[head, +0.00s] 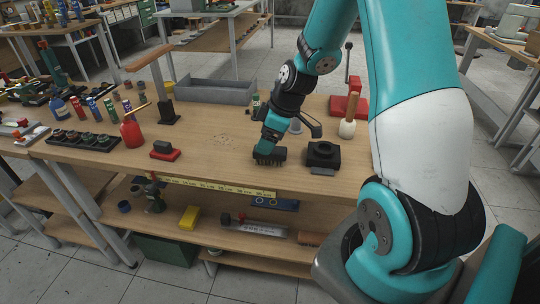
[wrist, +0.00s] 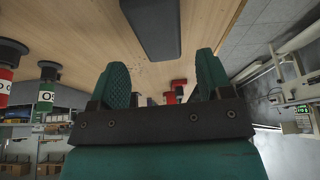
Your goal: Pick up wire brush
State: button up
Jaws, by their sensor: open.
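A long dark block (wrist: 152,25) lies on the wood ahead of the fingers, probably the brush. My fingers partly hide the brush in the head view.
A black square block (head: 323,155) stands close right of the brush. A grey tray (head: 215,90) lies behind, a red-based stamp-like item (head: 165,151) to the left. Bare wood lies between.

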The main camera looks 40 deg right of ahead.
jog(key=x, duration=0.5)
jog(key=shift+a, duration=0.2)
jog(key=shift+c, duration=0.4)
jog(key=c, duration=1)
